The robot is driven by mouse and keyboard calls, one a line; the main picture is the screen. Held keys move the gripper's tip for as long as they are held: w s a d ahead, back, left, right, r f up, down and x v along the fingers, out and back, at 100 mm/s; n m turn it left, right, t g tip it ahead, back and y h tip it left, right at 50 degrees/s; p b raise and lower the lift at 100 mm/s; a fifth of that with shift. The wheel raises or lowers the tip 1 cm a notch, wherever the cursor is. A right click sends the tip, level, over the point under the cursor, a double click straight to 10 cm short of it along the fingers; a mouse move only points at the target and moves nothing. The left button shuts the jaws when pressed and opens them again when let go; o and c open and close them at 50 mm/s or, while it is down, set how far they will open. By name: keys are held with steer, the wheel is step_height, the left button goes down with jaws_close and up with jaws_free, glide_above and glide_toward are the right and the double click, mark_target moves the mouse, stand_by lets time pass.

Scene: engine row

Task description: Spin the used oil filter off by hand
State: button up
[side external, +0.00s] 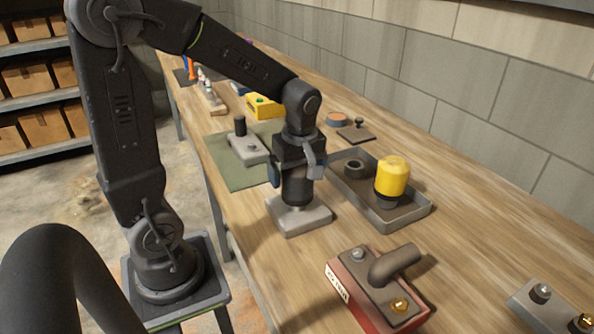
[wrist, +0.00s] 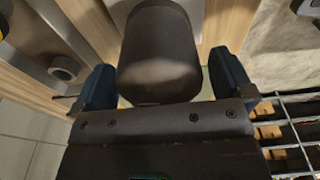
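The used oil filter (side external: 296,190) is a dark cylinder standing upright on a grey metal block (side external: 299,216). In the wrist view the filter (wrist: 160,60) fills the middle, its rounded end toward the camera. My gripper (side external: 296,168) is directly above it, pointing down, with its blue fingers on either side of the filter's upper part. In the wrist view my gripper (wrist: 165,82) looks open around the filter, with a narrow gap at the right finger. Contact at the left finger is hard to judge.
A grey tray (side external: 412,216) to the right holds a yellow filter (side external: 392,176) and a dark ring (side external: 354,167). A red box (side external: 366,290) with a pipe stands in front. A green mat (side external: 232,172) with a grey block and dark post (side external: 241,138) lies behind.

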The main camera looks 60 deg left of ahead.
steer(key=c, duration=1.1)
steer(key=shift+o, duration=0.2)
steer(key=shift+n, duration=1.7)
steer(key=shift+n+g, duration=0.3)
steer(key=shift+n, duration=0.2)
steer(key=n, duration=0.2)
steer(key=shift+r+n, duration=0.1)
steer(key=shift+n, duration=0.2)
steer(key=n, duration=0.2)
steer(key=shift+s+n, duration=0.1)
steer(key=shift+n, duration=0.2)
steer(key=shift+n+g+h, duration=0.3)
steer(key=shift+n, duration=0.1)
